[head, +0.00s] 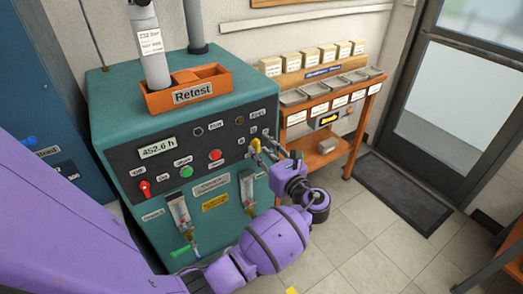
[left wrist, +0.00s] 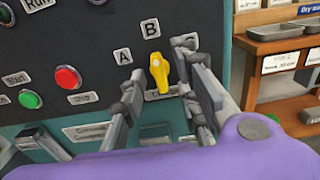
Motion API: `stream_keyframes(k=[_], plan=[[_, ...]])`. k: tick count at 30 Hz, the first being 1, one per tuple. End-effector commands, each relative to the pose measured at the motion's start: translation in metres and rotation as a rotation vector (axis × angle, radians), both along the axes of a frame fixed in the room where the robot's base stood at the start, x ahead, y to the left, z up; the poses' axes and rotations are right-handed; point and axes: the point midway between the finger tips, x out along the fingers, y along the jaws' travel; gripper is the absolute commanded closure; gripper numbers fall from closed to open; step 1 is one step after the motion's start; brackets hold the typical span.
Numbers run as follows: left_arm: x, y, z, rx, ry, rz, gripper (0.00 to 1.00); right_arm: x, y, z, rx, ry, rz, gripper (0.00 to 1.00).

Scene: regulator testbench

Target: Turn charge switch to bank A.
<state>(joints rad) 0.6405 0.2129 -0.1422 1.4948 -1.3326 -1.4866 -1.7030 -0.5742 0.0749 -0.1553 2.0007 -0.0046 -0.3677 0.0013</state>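The charge switch is a yellow knob (left wrist: 158,72) on the dark panel of the teal machine. In the left wrist view it stands nearly upright, its top end leaning slightly left, toward the B label (left wrist: 150,28). The A label (left wrist: 122,56) is to its left. In the head view the knob (head: 256,145) is at the panel's right side. My left gripper (head: 265,151) is open, with one finger on each side of the knob. I cannot tell whether either finger touches it. My right gripper is not in view.
A red button (left wrist: 67,78) and a green button (left wrist: 30,99) are left of the knob. A red switch (head: 145,188) is farther left. An orange Retest tray (head: 190,94) sits on the machine. A wooden shelf (head: 335,98) with bins stands to the right.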

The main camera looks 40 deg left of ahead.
Motion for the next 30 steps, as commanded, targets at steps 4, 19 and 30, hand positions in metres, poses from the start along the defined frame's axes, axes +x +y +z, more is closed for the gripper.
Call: stream_keyframes(k=[4,19,30], plan=[[0.001,0.002,0.0,0.0,0.0,0.0,0.71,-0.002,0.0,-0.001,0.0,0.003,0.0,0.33],[0.0,0.001,0.0,0.0,-0.001,0.0,1.0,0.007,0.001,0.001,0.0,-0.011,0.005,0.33],[0.0,0.001,0.0,-0.035,-0.083,0.001,1.0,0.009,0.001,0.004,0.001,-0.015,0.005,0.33]])
